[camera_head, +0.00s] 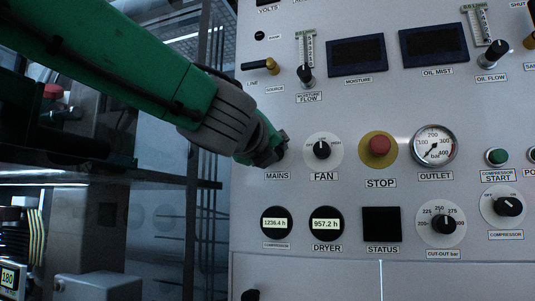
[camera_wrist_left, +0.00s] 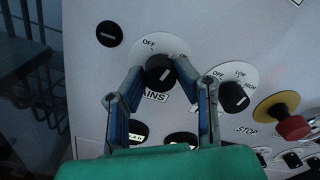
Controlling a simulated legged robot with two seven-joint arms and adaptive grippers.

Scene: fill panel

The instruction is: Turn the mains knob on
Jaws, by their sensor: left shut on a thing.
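The mains knob (camera_wrist_left: 160,72) is a black rotary knob on a white round dial marked OFF, above the MAINS label. In the left wrist view it sits between the two blue-lined fingers of my left gripper (camera_wrist_left: 157,78), which are closed on its sides. A white mark shows on its face; which setting it points to is not clear. In the head view my green left arm reaches in from the upper left, and my left gripper (camera_head: 277,151) is against the panel just above the MAINS label, hiding the knob. My right gripper is in neither view.
On the grey panel (camera_head: 345,110), the black fan knob (camera_head: 322,150) is right beside the mains position. The red stop button (camera_head: 380,146) on its yellow disc and the outlet gauge (camera_head: 434,146) follow rightward. Hour displays sit below. A dark rack stands left of the panel.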

